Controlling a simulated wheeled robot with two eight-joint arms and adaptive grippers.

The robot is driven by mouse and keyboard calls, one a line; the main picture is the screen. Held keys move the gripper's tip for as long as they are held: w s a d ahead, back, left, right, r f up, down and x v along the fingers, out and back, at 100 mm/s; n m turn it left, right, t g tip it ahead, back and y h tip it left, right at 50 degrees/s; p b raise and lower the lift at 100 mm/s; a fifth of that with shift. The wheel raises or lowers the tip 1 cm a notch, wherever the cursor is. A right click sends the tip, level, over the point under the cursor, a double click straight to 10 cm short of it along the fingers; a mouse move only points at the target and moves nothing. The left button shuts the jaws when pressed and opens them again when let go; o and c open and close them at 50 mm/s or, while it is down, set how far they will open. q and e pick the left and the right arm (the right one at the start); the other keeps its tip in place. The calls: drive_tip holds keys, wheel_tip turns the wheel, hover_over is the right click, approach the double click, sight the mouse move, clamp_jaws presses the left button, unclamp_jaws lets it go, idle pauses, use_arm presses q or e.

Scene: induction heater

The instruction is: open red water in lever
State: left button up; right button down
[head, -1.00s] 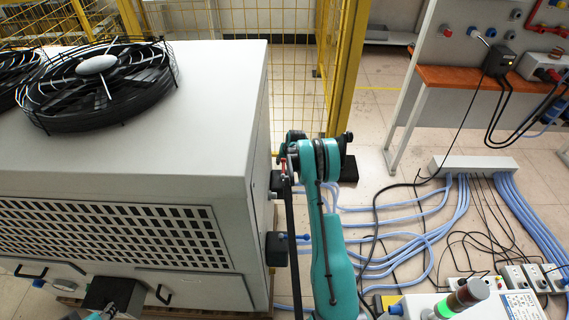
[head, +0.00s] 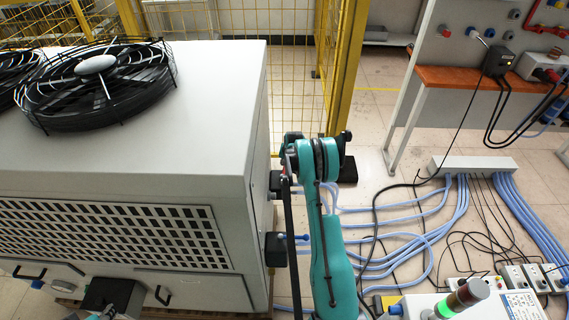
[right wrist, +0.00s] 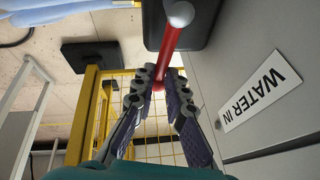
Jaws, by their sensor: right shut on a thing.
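The red water in lever (right wrist: 170,45) shows in the right wrist view, a red bar with a pale rounded end. It stands beside the white WATER IN label (right wrist: 261,90) on the grey machine side. My right gripper (right wrist: 158,85) is shut on the lever, with its fingers on either side of the bar's lower part. In the head view my right arm reaches up to the machine's right side, and its wrist mostly hides the gripper and lever. A dark part with a bit of teal at the bottom left seems to be my left arm; its fingers cannot be made out.
The grey machine (head: 215,110) with black fans (head: 95,85) on top fills the left. A yellow mesh fence (head: 345,70) stands behind. Blue hoses (head: 400,250) and black cables cover the floor at right. A workbench (head: 455,78) stands at the back right.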

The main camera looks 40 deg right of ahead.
drive_tip(key=m, duration=0.1)
drive_tip(key=s+d+m+h, duration=0.1)
drive_tip(key=shift+s+m+g+b, duration=0.1)
drive_tip(key=shift+m+g+b, duration=0.2)
drive_tip(key=shift+b, duration=0.05)
drive_tip(key=shift+s+d+m+g+h+b, duration=0.1)
drive_tip(key=shift+s+m+g+h+b, duration=0.2)
drive_tip(key=shift+s+m+g, duration=0.85)
drive_tip(key=shift+s+a+m+h+b, duration=0.1)
drive_tip(key=shift+s+m+h+b, duration=0.35)
drive_tip(key=shift+m, duration=1.45)
drive_tip(key=shift+s+d+m+g+h+b, duration=0.1)
drive_tip(key=shift+s+m+g+h, duration=0.3)
drive_tip(key=shift+s+m, duration=0.9)
drive_tip(key=shift+w+m, duration=0.25)
drive_tip(key=shift+m, duration=0.1)
drive_tip(key=c, duration=1.6)
unclamp_jaws()
drive_tip(key=shift+o, duration=0.2)
